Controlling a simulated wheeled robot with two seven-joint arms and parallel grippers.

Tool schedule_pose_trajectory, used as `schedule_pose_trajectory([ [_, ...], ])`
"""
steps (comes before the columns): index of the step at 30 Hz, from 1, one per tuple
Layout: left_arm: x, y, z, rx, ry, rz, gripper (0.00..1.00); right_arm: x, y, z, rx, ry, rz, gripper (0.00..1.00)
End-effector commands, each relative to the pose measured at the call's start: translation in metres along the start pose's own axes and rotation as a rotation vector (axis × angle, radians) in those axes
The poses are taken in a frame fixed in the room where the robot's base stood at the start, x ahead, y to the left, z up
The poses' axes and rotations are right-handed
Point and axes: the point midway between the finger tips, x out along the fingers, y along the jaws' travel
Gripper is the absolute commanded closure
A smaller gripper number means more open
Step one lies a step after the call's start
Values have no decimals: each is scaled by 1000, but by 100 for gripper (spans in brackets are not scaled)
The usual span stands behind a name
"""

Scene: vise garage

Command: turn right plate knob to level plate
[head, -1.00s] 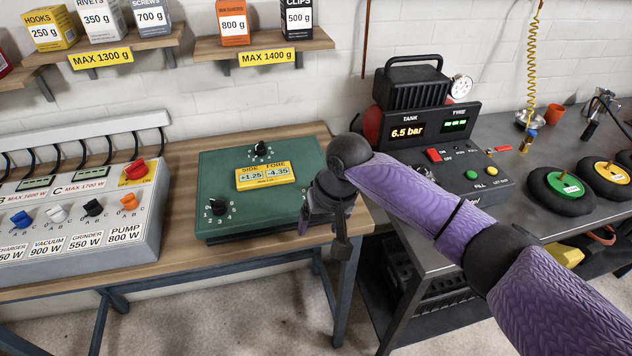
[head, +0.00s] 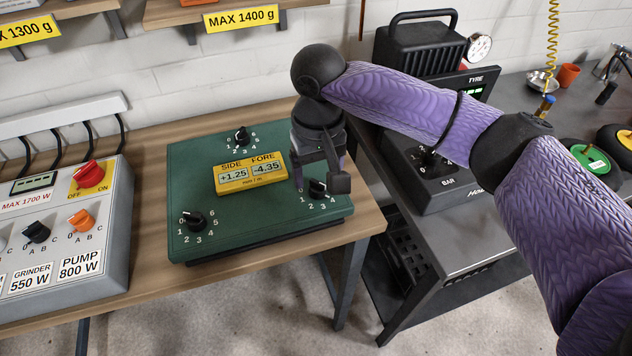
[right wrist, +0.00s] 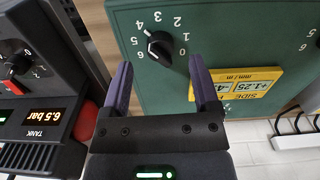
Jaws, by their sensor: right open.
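The green plate (head: 225,221) lies on the wooden bench, with three black knobs and a yellow display (head: 250,174) reading SIDE +1.25 and FORE -4.35. The right plate knob (head: 318,188) is partly hidden by my right gripper in the head view. In the right wrist view the right plate knob (right wrist: 159,49) shows whole; its white mark appears to point near 4. My right gripper (head: 322,180) is open and empty above that knob. In the right wrist view its fingertips (right wrist: 158,70) are spread, with the knob just beyond the gap. My left gripper is not in view.
The plate's left knob (head: 194,220) and back knob (head: 241,136) stand clear. A grey power panel (head: 118,215) is at the left. The black tank unit (head: 415,195) stands at the right, beneath my right arm. Shelves hang on the wall behind.

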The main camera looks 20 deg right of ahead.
Motion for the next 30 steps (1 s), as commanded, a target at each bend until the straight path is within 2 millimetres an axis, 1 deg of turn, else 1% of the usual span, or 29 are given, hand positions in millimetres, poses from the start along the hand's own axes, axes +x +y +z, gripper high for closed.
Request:
schedule_pose_trajectory([
  [1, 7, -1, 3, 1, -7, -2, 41, 14, 0, 0, 1, -3, 1, 22],
  [4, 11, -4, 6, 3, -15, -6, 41, 26, 0, 0, 1, -2, 1, 22],
  [7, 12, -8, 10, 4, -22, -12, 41, 30, 0, 0, 0, 1, 0, 22],
  [13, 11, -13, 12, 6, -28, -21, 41, 29, 0, 0, 0, 2, 0, 22],
  [14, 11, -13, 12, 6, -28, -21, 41, 29, 0, 0, 0, 2, 0, 24],
  [15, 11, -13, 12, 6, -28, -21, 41, 29, 0, 0, 0, 2, 0, 33],
  [17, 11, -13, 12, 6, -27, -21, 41, 29, 0, 0, 0, 1, 0, 45],
  [18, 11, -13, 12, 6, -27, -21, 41, 29, 0, 0, 0, 1, 0, 54],
  [23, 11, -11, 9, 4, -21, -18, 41, 29, 0, 0, 0, 1, 0, 88],
  [24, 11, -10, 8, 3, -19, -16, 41, 29, 0, 0, 0, 1, 0, 96],
  [25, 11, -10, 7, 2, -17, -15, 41, 29, 0, 0, 0, 1, 0, 100],
  [30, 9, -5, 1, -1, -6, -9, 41, 28, 0, 0, -2, 1, 0, 100],
])
